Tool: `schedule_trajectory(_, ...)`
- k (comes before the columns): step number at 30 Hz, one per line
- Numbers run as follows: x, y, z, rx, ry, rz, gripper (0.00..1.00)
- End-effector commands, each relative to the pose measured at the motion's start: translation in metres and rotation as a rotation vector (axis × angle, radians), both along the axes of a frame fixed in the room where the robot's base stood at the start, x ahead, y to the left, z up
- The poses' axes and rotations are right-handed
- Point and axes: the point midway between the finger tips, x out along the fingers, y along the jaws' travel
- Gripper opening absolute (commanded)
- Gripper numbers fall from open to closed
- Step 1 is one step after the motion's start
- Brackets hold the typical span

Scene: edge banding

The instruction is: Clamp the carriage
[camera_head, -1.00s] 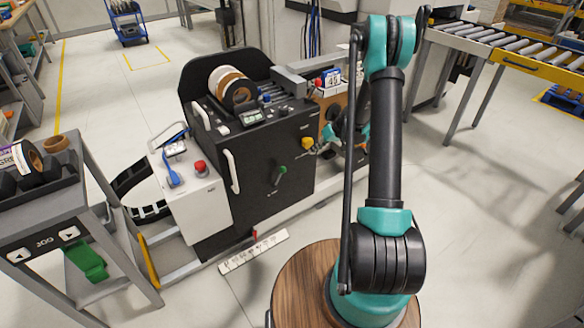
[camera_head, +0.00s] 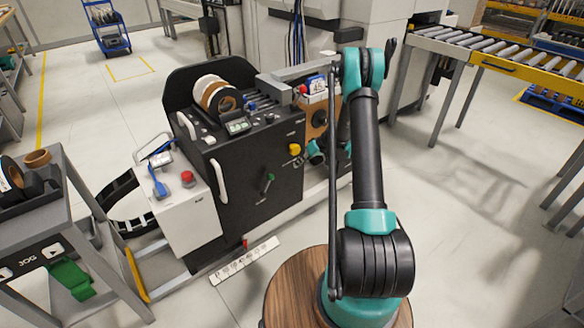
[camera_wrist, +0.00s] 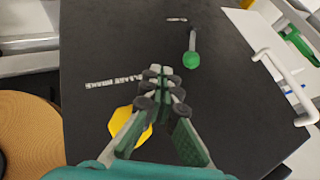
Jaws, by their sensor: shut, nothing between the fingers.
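The black machine cabinet (camera_head: 235,195), likely the carriage, stands on a low grey rail frame. Its front panel carries a green-tipped lever (camera_head: 267,183) and, to the upper right, a yellow knob (camera_head: 294,149). In the wrist view the green lever (camera_wrist: 192,55) is beyond my fingertips, slightly right, and apart from them. My gripper (camera_wrist: 160,73) is shut and empty in front of the panel. The yellow knob (camera_wrist: 128,124) is partly hidden behind the left finger. In the head view my gripper is mostly hidden by my arm, right of the panel.
A white box with a red button (camera_head: 187,177) adjoins the cabinet at left. A white bar handle (camera_head: 217,181) stands out from the panel. A marked white scale strip (camera_head: 243,260) lies below. A grey stand (camera_head: 60,235) is at left; a roller conveyor (camera_head: 490,55) is at back right.

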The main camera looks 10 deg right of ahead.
Motion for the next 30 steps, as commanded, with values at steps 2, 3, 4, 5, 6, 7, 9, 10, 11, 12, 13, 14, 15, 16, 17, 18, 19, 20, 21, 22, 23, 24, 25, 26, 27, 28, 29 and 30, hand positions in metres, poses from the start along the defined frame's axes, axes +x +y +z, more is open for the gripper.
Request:
schedule_trajectory(2, 0.003, 0.009, -0.011, 0.000, 0.000, 0.002, 0.00)
schedule_trajectory(3, 0.004, 0.014, -0.017, 0.000, 0.001, 0.003, 0.00)
schedule_trajectory(4, 0.005, 0.017, -0.021, 0.000, 0.000, 0.004, 0.00)
schedule_trajectory(5, 0.006, 0.021, -0.026, 0.000, 0.000, 0.004, 0.00)
schedule_trajectory(6, 0.008, 0.026, -0.032, 0.000, 0.000, 0.002, 0.00)
schedule_trajectory(7, 0.010, 0.029, -0.037, 0.000, 0.000, 0.002, 0.00)
schedule_trajectory(9, 0.012, 0.038, -0.047, 0.000, 0.000, 0.002, 0.00)
schedule_trajectory(10, 0.013, 0.041, -0.052, 0.000, 0.000, 0.002, 0.00)
schedule_trajectory(11, 0.015, 0.045, -0.056, 0.000, 0.000, 0.002, 0.00)
schedule_trajectory(12, 0.016, 0.049, -0.062, 0.000, 0.000, 0.002, 0.00)
schedule_trajectory(13, 0.017, 0.052, -0.066, 0.000, 0.000, 0.002, 0.00)
schedule_trajectory(14, 0.017, 0.057, -0.067, 0.001, 0.000, 0.003, 0.00)
schedule_trajectory(15, 0.013, 0.063, -0.063, 0.000, 0.000, 0.002, 0.00)
schedule_trajectory(16, 0.011, 0.067, -0.062, 0.000, 0.000, 0.002, 0.00)
schedule_trajectory(17, 0.010, 0.070, -0.061, 0.000, 0.000, 0.002, 0.00)
schedule_trajectory(18, 0.008, 0.075, -0.061, 0.000, -0.001, 0.003, 0.00)
schedule_trajectory(19, 0.007, 0.078, -0.060, -0.001, 0.001, 0.003, 0.00)
schedule_trajectory(20, 0.007, 0.080, -0.060, -0.001, 0.001, 0.003, 0.00)
schedule_trajectory(21, 0.006, 0.083, -0.059, 0.000, 0.000, 0.002, 0.00)
schedule_trajectory(22, 0.005, 0.084, -0.059, -0.001, 0.001, 0.000, 0.00)
schedule_trajectory(23, 0.005, 0.085, -0.058, -0.001, 0.001, 0.000, 0.00)
schedule_trajectory(24, 0.004, 0.087, -0.058, -0.001, 0.001, 0.000, 0.00)
schedule_trajectory(25, 0.004, 0.087, -0.058, 0.000, 0.000, 0.000, 0.00)
schedule_trajectory(26, 0.004, 0.088, -0.058, 0.000, 0.000, 0.000, 0.00)
schedule_trajectory(27, 0.003, 0.088, -0.057, 0.000, 0.000, 0.000, 0.00)
schedule_trajectory(28, 0.003, 0.088, -0.057, 0.000, 0.000, 0.000, 0.00)
schedule_trajectory(29, 0.003, 0.088, -0.057, 0.000, 0.000, 0.000, 0.00)
schedule_trajectory(30, 0.003, 0.088, -0.057, 0.000, 0.000, 0.000, 0.00)
